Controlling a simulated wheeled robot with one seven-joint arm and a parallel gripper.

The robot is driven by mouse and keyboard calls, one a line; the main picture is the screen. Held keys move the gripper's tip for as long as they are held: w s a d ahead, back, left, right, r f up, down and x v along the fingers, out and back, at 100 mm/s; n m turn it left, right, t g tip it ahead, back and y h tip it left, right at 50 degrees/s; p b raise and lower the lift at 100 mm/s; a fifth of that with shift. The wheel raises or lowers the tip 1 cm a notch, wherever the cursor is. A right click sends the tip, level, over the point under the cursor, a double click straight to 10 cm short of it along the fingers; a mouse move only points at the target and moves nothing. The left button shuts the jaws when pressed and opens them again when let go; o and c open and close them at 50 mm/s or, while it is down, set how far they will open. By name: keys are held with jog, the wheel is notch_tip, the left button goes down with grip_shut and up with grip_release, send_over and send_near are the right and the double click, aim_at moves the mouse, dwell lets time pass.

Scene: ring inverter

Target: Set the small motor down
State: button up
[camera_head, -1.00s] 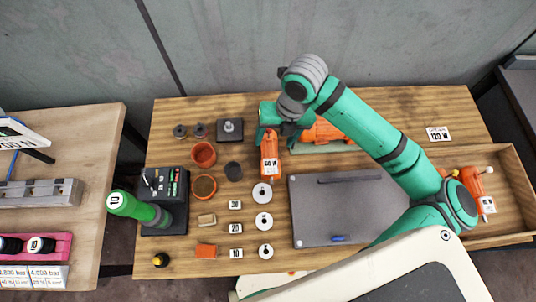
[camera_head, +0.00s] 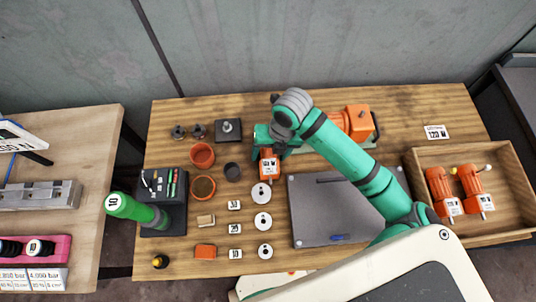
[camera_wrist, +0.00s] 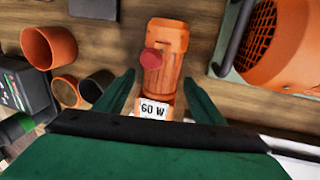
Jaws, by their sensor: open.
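The small orange motor (camera_head: 268,168) with a white label is on the wooden bench, left of the grey mat. In the wrist view the motor (camera_wrist: 165,72) has a dark red round part on it and its label reads 60 W. My gripper (camera_wrist: 160,97) is open, with one green finger on each side of the motor's lower, labelled end. Gaps show between the fingers and the motor. In the head view my gripper (camera_head: 270,140) covers the motor's upper end. Contact under the motor is not clearly visible.
A large orange motor (camera_head: 356,118) stands on a green base just right of my gripper. A wooden tray (camera_head: 512,187) holds two orange motors.

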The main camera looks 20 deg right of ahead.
jog(key=shift+c, duration=0.4)
grip_shut()
jog(key=shift+w+r, duration=0.1)
